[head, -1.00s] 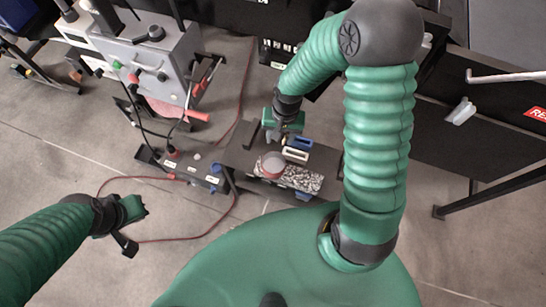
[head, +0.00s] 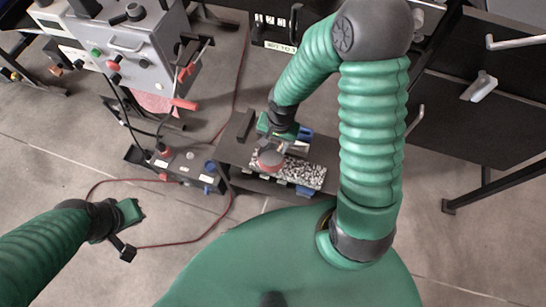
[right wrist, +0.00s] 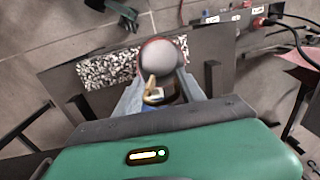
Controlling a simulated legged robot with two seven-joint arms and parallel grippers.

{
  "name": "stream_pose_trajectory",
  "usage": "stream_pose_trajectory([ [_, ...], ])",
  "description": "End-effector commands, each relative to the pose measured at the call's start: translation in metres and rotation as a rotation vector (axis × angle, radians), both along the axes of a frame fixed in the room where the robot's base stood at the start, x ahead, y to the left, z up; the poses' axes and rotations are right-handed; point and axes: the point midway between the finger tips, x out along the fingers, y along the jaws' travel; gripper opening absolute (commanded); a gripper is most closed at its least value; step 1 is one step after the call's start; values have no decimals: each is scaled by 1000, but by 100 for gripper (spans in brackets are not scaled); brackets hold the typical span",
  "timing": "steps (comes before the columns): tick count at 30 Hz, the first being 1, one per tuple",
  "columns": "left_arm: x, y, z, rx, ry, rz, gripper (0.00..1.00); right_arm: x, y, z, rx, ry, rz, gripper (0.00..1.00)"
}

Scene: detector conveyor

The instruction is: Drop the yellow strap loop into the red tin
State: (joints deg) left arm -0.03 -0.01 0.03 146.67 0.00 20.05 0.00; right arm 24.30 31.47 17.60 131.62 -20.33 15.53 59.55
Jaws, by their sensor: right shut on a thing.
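The red tin (head: 270,160) stands on a dark low bench, at the left end of a speckled black-and-white block. In the right wrist view its red rim (right wrist: 147,43) shows around a grey rounded inside. My right gripper (head: 277,143) is close to the tin's far side. In the right wrist view, my right gripper (right wrist: 155,92) is shut on the yellow strap loop (right wrist: 152,96), at the near edge of the tin in that picture. The fingers partly hide the loop. My left gripper (head: 130,213) is far off at the left, over the floor; its jaw state is unclear.
The speckled block (head: 305,173) lies right of the tin. A white loop-shaped piece (head: 299,147) and a blue piece (head: 305,132) are behind it. A black box with plugs (head: 180,167) and a grey machine (head: 140,50) stand left. Red cable crosses the floor.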

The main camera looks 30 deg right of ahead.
Motion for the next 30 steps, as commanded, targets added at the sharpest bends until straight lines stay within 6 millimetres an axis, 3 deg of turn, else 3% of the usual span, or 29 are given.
stream_pose_trajectory([
  [1, 0, 0, 0, 0, 0, 1, 0, 0, 0, 1, 0, 0, 1, 48],
  [7, 0, 0, 0, 0, 0, 2, 0, 0, -3, -1, 4, 1, 0, 72],
  [17, 0, 0, 3, 0, 0, 1, 0, 0, -4, 3, 4, 0, -1, 72],
  [20, 0, 0, 10, 0, 0, 1, 0, -1, -5, 19, 2, -1, -2, 72],
  [30, 0, 0, 48, 0, 0, 1, 0, -7, -14, 117, 4, -2, -4, 72],
])
